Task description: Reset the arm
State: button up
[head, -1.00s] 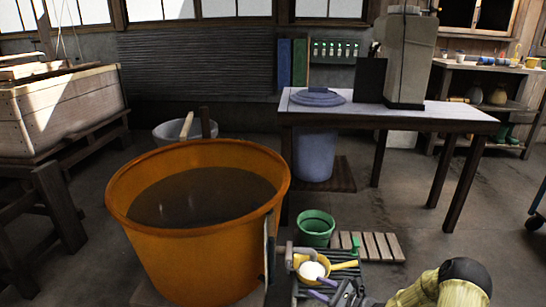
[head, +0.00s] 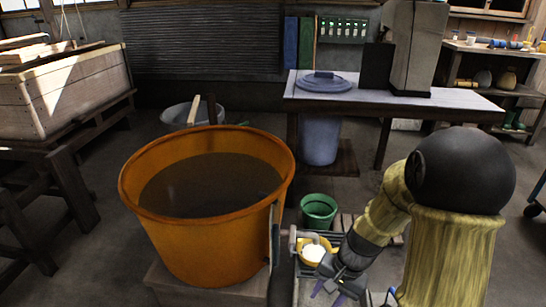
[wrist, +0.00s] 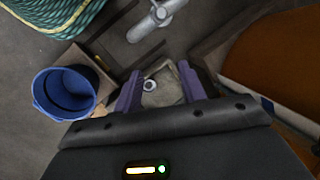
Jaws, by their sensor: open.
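A small pale ring lies on a grey surface beyond the fingertips. My arm rises from the gripper to a large dark elbow at the right of the head view.
A large orange tub (head: 135,215) of dark liquid stands left of the rack. A green bucket (head: 319,212) is behind the ladle. A blue bucket (wrist: 45,95) and a green coil (wrist: 50,12) show in the wrist view. A table (head: 455,103) stands behind.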

jog(key=s+d+r+n+t+h+p, duration=0.1)
jog(key=s+r+n+t+h, duration=0.15)
jog(key=r, duration=0.25)
jog(key=s+d+r+n+t+h+p, duration=0.1)
jog(key=s+r+n+p, duration=0.15)
jog(key=r, duration=0.25)
notch_tip(320, 180, up, 38)
jog(key=p, duration=3.7)
jog(key=shift+w+n, duration=0.25)
jog(key=shift+n, duration=0.05)
jog(key=shift+d+f, duration=0.1)
jog(key=shift+c, duration=0.4)
